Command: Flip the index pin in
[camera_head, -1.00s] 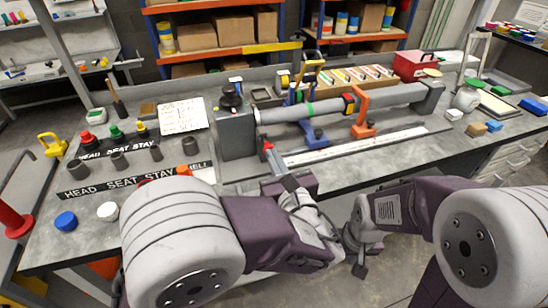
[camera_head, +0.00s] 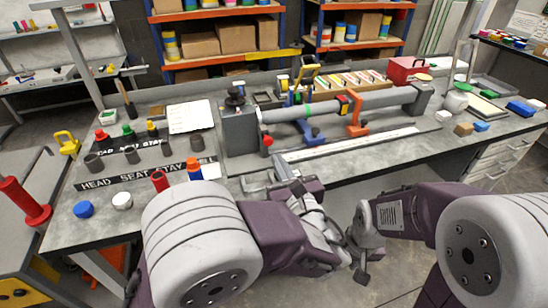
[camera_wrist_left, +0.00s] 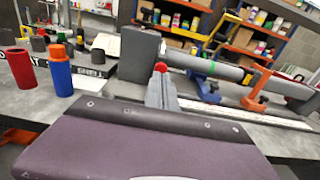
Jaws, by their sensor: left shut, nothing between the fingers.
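A grey cylindrical fixture lies along the bench, its grey end block (camera_head: 239,132) at the left. The index pin, seen as a red ball knob (camera_head: 267,141), sits at the block's near lower right. It also shows in the left wrist view (camera_wrist_left: 160,66), just past the fingertips. My left gripper (camera_head: 279,164) is shut and empty, a little in front of and below the knob. Its grey fingers (camera_wrist_left: 160,90) partly hide what lies below the knob. I cannot tell if they touch it. My right arm is folded low at the right; its jaws are not clear.
A red cylinder (camera_head: 160,181) and a blue bottle with orange top (camera_head: 194,168) stand left of my left gripper. An orange clamp (camera_head: 356,118) and blue clamp (camera_head: 312,132) support the tube. A pale rail (camera_head: 350,144) runs along the bench front.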

